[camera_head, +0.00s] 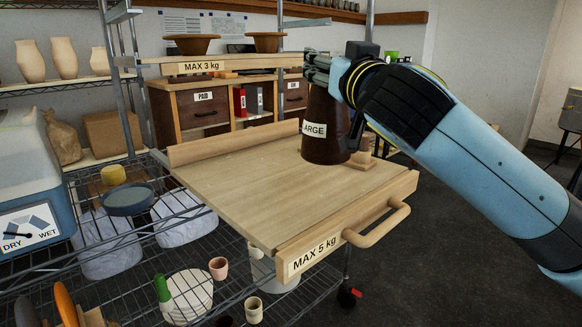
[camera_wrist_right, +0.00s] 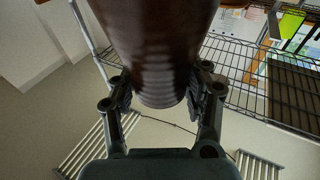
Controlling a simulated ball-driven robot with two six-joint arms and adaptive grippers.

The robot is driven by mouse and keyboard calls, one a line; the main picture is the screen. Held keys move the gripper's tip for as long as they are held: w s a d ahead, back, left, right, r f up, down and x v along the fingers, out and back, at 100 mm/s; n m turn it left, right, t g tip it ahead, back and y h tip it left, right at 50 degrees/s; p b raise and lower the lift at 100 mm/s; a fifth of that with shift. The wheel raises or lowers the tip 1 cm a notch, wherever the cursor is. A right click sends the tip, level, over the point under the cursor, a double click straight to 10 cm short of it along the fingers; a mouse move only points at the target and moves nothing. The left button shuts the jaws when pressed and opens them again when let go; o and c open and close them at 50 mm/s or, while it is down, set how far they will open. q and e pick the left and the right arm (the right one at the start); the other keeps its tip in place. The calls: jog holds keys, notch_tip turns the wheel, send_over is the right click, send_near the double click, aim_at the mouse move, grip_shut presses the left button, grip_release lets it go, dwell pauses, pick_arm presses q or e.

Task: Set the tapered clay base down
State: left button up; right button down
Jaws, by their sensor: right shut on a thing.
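The tapered clay base (camera_head: 328,118) is dark brown, with a white label reading "ARGE" in the head view, its first letter cut off. It is upright, narrow end up, over the back right part of the wooden pull-out board (camera_head: 250,195). Its lower rim looks at or very near the board; I cannot tell if it touches. My right gripper (camera_head: 320,66) is shut on its upper part. In the right wrist view the brown base (camera_wrist_right: 155,45) sits between both fingers of the gripper (camera_wrist_right: 163,92). My left gripper is not in view.
The board has a raised back strip (camera_head: 235,142) and a front rail marked "MAX 5 kg" (camera_head: 313,257) with a handle (camera_head: 378,226). A small tan piece (camera_head: 362,158) stands beside the base. The board's left and middle are clear. Wire shelves (camera_head: 105,240) with pots lie left and below.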

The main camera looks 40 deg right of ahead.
jog(key=shift+w+d, duration=0.1)
jog(key=shift+w, duration=0.05)
jog(key=w+a+f+b, duration=0.2)
jog(key=w+a+f, duration=0.2)
jog(key=w+f, duration=0.6)
jog(key=shift+w+a+f, duration=0.2)
jog(key=shift+a+f, duration=0.05)
jog(key=shift+f, duration=0.15)
jog(key=c, duration=0.6)
grip_release()
